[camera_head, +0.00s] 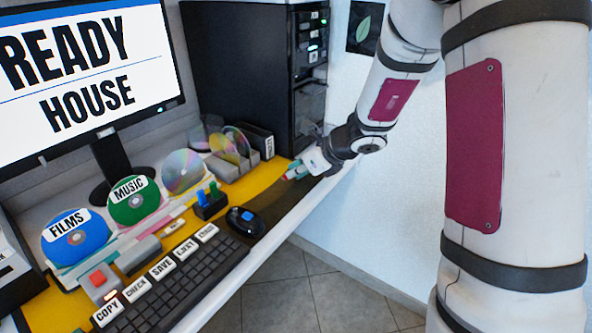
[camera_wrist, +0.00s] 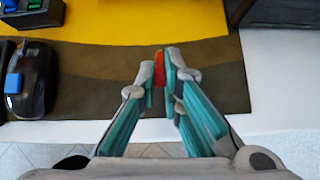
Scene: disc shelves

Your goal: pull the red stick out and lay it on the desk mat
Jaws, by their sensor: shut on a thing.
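My gripper (camera_head: 293,170) is over the far right end of the desk; its fingers also show in the wrist view (camera_wrist: 159,62). They are shut on the small red stick (camera_wrist: 159,72), which is mostly hidden between the fingertips. The desk mat, yellow with dark brown bands, lies under the fingertips in the wrist view (camera_wrist: 220,82) and runs along the desk in the head view (camera_head: 262,192). I cannot tell whether the stick touches the mat. A black holder (camera_head: 209,208) with blue and green sticks stands left of my gripper, apart from it.
A black mouse (camera_head: 245,222) and a keyboard (camera_head: 175,284) lie at the front. Discs in a rack (camera_head: 232,150) and a black computer tower (camera_head: 240,75) stand behind. The brown mat area around my fingertips is clear. The desk's white front edge (camera_wrist: 275,100) is close by.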

